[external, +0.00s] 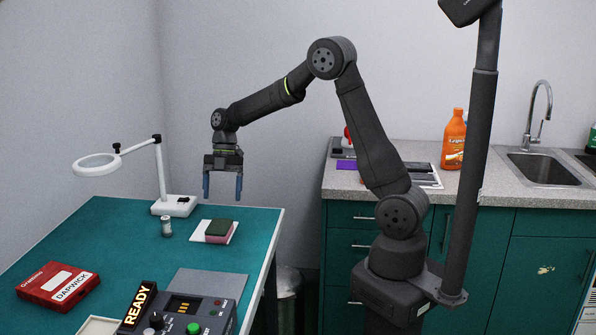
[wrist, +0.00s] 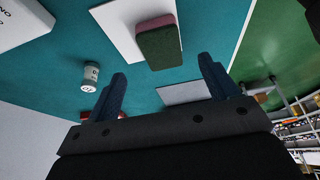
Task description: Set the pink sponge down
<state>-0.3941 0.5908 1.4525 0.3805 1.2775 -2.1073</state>
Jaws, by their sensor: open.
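The pink sponge (external: 219,238) lies on a white sheet (external: 200,233) on the teal table; its top is dark green and pink shows along its side. In the wrist view the sponge (wrist: 158,42) shows a pink side and a green face, on the white sheet (wrist: 110,22). My gripper (external: 222,190) hangs above the table, over and apart from the sponge, with its two blue fingers spread and nothing between them. In the wrist view my gripper (wrist: 162,72) is also open and empty.
A small jar (external: 167,226) stands left of the sheet, and a magnifier lamp (external: 174,206) stands behind it. The table's right edge is close.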

